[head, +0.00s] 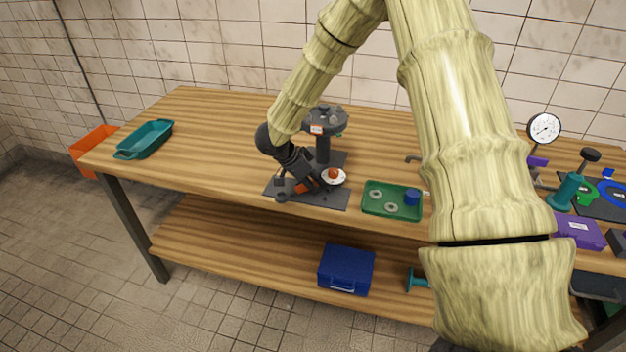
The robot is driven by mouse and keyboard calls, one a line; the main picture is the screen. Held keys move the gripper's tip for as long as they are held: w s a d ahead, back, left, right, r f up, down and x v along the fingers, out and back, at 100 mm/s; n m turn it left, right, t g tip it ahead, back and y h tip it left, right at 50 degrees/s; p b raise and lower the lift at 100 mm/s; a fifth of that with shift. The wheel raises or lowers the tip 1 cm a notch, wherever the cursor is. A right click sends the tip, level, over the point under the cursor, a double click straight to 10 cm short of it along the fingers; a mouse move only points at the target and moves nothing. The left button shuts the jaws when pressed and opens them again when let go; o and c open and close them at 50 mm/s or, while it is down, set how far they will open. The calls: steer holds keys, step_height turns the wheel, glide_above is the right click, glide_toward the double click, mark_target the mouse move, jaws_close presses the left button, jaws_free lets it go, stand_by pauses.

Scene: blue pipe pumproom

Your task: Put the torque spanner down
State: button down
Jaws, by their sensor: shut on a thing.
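My gripper (306,186) is low over a dark grey mat (335,199) near the front edge of the wooden bench. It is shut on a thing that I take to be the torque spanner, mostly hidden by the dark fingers. A small orange-red patch shows at the fingers; I cannot tell if it is part of the spanner. I also cannot tell whether the held thing touches the mat. A white dish (342,180) with a red round thing (333,173) is close to the right of my gripper.
A grey round-topped stand (325,121) rises just behind my gripper. A green tray (378,207) with rings and a blue cup lies to the right. A teal tray (146,138) is at the far left, with bare bench (210,150) between. A dial gauge (543,128) stands right.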

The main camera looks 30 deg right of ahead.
steer(key=shift+f, duration=0.1)
steer(key=c, duration=1.3)
jaws_free()
steer(key=shift+f, duration=0.1)
steer(key=shift+r, duration=0.35)
steer(key=b+v, duration=0.1)
steer(key=v, duration=1.1)
steer(key=shift+r+b, duration=0.25)
steer(key=shift+b, duration=0.15)
